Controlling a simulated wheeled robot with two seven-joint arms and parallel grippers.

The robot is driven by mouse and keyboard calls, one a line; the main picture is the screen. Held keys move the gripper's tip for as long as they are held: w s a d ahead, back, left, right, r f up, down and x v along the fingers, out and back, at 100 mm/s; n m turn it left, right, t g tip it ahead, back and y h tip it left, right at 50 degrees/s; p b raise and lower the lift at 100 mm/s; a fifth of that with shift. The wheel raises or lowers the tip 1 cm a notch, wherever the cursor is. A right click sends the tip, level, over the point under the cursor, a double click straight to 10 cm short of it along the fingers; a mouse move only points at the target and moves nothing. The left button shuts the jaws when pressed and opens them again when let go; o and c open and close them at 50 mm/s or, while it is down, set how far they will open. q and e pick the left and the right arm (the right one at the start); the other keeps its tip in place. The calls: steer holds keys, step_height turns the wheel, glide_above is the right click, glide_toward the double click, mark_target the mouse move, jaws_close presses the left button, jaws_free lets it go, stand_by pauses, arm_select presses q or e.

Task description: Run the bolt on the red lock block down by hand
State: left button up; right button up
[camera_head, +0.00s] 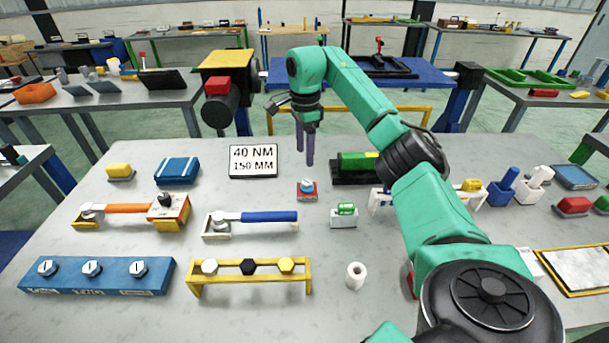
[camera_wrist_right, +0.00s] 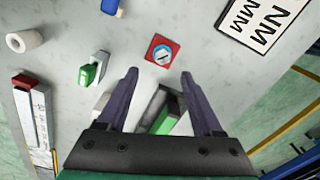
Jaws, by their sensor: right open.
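The red lock block (camera_head: 307,194) sits on the grey table near its middle. A round bolt head (camera_head: 307,185), blue with a pale patch, is on top of it. The block (camera_wrist_right: 151,58) and bolt head (camera_wrist_right: 162,54) also show in the right wrist view, just beyond the fingertips and between their lines. My right gripper (camera_head: 305,157) hangs above and slightly behind the block, fingers pointing down. Its two purple fingers (camera_wrist_right: 158,76) are apart with nothing between them, not touching the block. My left gripper is in neither view.
A green-topped block (camera_head: 345,215) stands right of the lock block, and a blue-handled wrench (camera_head: 262,217) lies left. A sign (camera_head: 253,160) stands behind left. A dark fixture with a green part (camera_head: 355,163) is behind right. Bare table surrounds the lock block.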

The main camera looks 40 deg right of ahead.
glide_above(305, 182)
step_height(305, 182, down, 5)
steer(key=shift+s+f+p, duration=0.15)
steer(key=shift+p, duration=0.15)
step_height(305, 182, down, 5)
steer(key=shift+r+p, duration=0.1)
steer(key=shift+p, duration=0.25)
steer(key=shift+f, duration=0.2)
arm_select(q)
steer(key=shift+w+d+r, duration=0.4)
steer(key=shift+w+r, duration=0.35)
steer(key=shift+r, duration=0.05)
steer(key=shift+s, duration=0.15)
arm_select(e)
jaws_close()
